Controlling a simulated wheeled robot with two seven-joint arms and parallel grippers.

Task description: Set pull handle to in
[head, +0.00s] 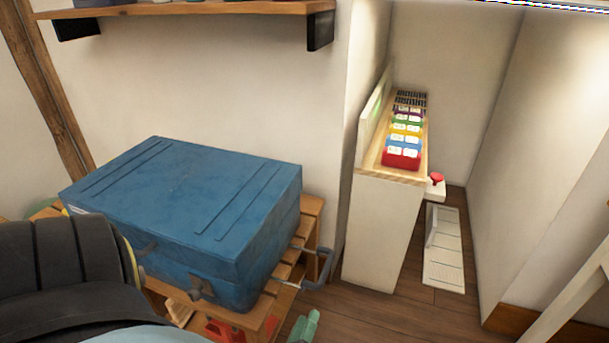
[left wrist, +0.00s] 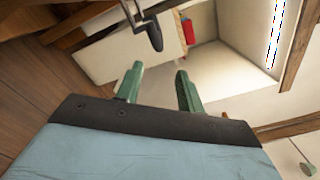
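The pull handle (head: 320,268) is a dark grey U-shaped bar on thin rods. It sticks out from the right side of the blue suitcase (head: 190,200), with a clear gap between its grip and the case. In the left wrist view the pull handle (left wrist: 153,32) shows beyond the fingertips and does not touch them. My left gripper (head: 304,322) is below the handle at the bottom edge of the head view, mostly cut off. In the left wrist view its green fingers (left wrist: 159,72) are apart with nothing between them. My right gripper is not in view.
The suitcase lies flat on a slatted wooden rack (head: 312,207). A narrow white cabinet (head: 378,230) with colourful boxes (head: 404,140) stands to the right of the handle. A wooden shelf (head: 200,10) hangs above. Bare wooden floor (head: 375,308) shows between rack and cabinet.

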